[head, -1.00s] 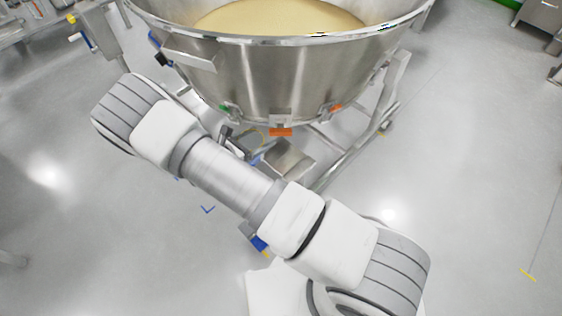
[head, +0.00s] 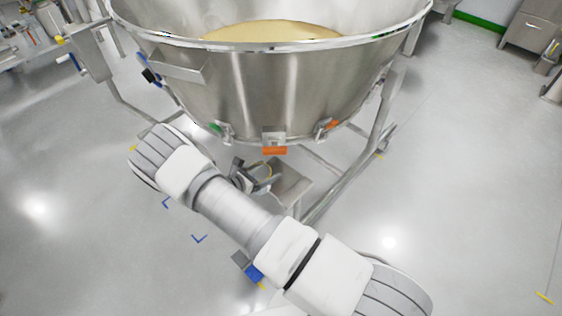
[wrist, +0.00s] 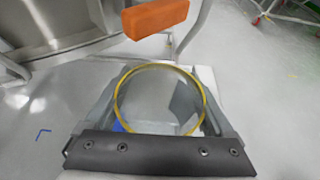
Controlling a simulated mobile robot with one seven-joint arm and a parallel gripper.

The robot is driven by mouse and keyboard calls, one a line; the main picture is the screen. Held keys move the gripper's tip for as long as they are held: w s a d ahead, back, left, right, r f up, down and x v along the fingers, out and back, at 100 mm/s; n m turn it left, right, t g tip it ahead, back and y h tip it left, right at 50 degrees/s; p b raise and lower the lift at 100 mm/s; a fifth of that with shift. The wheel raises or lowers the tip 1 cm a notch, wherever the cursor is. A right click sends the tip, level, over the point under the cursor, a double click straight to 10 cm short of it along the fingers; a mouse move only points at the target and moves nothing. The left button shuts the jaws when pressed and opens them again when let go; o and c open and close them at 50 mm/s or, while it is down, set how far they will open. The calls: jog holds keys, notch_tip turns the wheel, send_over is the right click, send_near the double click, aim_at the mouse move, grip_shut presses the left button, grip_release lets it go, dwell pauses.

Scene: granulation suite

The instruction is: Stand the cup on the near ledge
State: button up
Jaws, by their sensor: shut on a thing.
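The clear cup with a yellow rim (wrist: 160,98) is between the fingers of my gripper (wrist: 160,85) in the wrist view, and the gripper is shut on it. I look down into its open mouth. In the head view, my gripper (head: 250,176) shows as a dark shape beyond my forearm, under the steel vessel. Only a bit of the cup's yellow rim shows there. A flat grey metal plate (head: 290,190), perhaps the near ledge, lies low on the vessel's frame, just right of my gripper. I cannot tell the gap between cup and plate.
The large steel vessel (head: 255,90) with pale powder hangs above my gripper. Its orange handle (head: 275,150) is close above the cup and also shows in the wrist view (wrist: 155,18). Frame legs (head: 350,175) stand to the right.

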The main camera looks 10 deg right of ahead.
jog(key=w+d, duration=0.1)
jog(key=d, duration=0.1)
jog(key=w+d+b, duration=0.1)
jog(key=w+d, duration=0.2)
jog(key=d, duration=0.1)
jog(key=shift+w+d+f+b, duration=0.1)
jog(key=shift+w+d+b, duration=0.1)
jog(key=shift+d+b, duration=0.1)
jog(key=shift+a, duration=0.1)
jog(key=shift+f+b, duration=0.3)
jog(key=shift+b, duration=0.15)
jog(key=o, duration=1.1)
jog(key=shift+r, duration=0.1)
jog(key=shift+c, duration=0.2)
